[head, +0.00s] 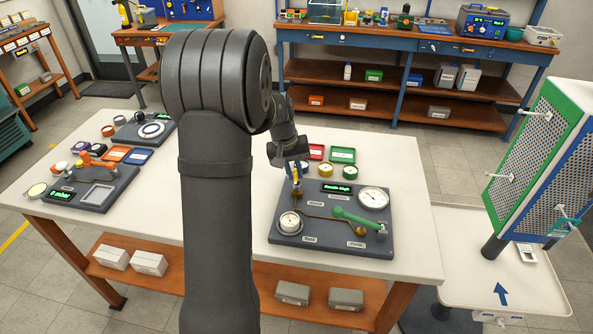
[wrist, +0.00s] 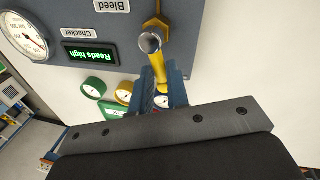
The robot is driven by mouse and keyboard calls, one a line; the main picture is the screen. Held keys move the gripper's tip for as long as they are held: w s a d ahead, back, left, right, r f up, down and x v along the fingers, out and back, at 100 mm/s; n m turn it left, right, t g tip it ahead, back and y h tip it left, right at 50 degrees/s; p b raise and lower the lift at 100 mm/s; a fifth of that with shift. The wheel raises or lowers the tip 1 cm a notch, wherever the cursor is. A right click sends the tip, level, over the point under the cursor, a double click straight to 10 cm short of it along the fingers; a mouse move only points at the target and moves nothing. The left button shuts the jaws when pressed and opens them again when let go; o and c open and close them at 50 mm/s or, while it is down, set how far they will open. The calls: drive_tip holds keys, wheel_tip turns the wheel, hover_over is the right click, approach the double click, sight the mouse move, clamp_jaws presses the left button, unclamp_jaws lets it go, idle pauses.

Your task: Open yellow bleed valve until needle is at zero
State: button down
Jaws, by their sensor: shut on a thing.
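The yellow bleed valve (head: 296,184) stands at the back left of the dark grey test panel (head: 272,218). Its yellow handle with a silver end (wrist: 158,60) runs between my fingers in the wrist view, below an upside-down label "Bleed". My gripper (head: 294,168) is shut on the handle; it also shows in the wrist view (wrist: 160,88). A large white gauge (head: 374,198) sits at the panel's back right and partly shows in the wrist view (wrist: 22,36).
A green display (head: 342,188) reads "Reads high". A green lever (head: 356,218) lies across the panel's right part. My arm hides the table's middle.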

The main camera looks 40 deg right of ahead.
drive_tip(key=n, duration=0.2)
drive_tip(key=a+n, duration=0.1)
drive_tip(key=shift+w+n+t, duration=0.15)
drive_tip(key=shift+n+t, duration=0.15)
drive_tip(key=shift+n, duration=0.1)
drive_tip(key=n, duration=0.1)
drive_tip(key=a+n, duration=0.1)
drive_tip(key=n, duration=0.1)
drive_tip(key=shift+a+n+t, duration=0.1)
drive_tip(key=shift+n+t, duration=0.2)
drive_tip(key=n, duration=0.2)
drive_tip(key=a+n, duration=0.1)
drive_tip(key=shift+s+n+t, duration=0.3)
drive_tip(key=shift+t, duration=0.1)
drive_tip(key=shift+s+a+n+t, duration=0.15)
drive_tip(key=shift+s+a+n, duration=0.1)
drive_tip(key=shift+n, duration=0.75)
drive_tip(key=shift+s+a+n+t, duration=0.15)
drive_tip(key=shift+a+n, duration=0.05)
drive_tip(key=shift+n, duration=0.8)
drive_tip(key=c, duration=1.4)
unclamp_jaws()
